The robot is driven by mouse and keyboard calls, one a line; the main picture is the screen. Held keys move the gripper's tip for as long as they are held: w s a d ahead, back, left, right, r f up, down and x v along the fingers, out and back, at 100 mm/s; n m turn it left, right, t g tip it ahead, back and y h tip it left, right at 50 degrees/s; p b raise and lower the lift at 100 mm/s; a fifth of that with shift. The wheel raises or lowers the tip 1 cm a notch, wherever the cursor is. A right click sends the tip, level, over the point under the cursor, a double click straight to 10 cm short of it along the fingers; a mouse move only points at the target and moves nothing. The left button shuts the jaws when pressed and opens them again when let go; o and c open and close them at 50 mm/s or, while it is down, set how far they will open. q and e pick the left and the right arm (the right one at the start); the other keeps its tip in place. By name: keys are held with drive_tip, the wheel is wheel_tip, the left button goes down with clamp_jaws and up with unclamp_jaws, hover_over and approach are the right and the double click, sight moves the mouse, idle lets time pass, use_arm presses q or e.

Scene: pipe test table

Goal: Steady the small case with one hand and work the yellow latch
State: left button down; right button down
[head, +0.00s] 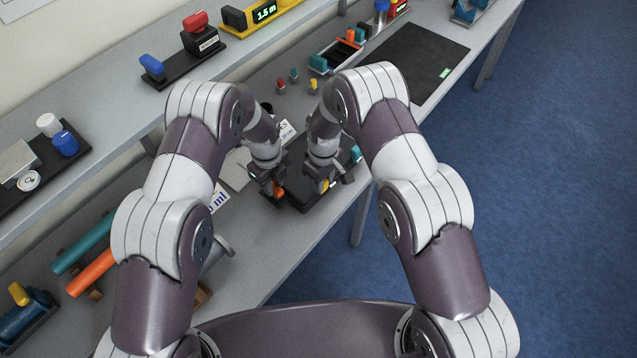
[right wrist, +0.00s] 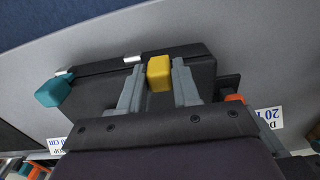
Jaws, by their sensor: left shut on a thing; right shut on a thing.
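The small dark case (head: 298,203) lies on the table between and below my two grippers. It also shows in the right wrist view (right wrist: 105,66). My right gripper (head: 327,179) is shut on the yellow latch (right wrist: 159,74), which sits between its fingers at the edge of the case. My left gripper (head: 271,185) is shut on an orange block (head: 279,191) at the left end of the case. This block is partly hidden in the right wrist view (right wrist: 235,98). A teal block (right wrist: 53,91) is at the case's other end, clear of both grippers.
Printed cards (head: 286,131) lie behind the case. A teal tube (head: 85,243) and an orange tube (head: 92,272) rest on the table at left. Small coloured pegs (head: 293,75) and a dark mat (head: 416,60) are further back. The table's front edge is close to the case.

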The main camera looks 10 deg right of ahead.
drive_tip(key=shift+w+d, duration=0.95)
drive_tip(key=shift+d, duration=0.15)
use_arm(q)
drive_tip(key=shift+s, duration=0.1)
use_arm(e)
drive_tip(key=c, duration=0.9)
unclamp_jaws()
wheel_tip(320, 180, up, 12)
use_arm(q)
drive_tip(key=c, duration=0.8)
unclamp_jaws()
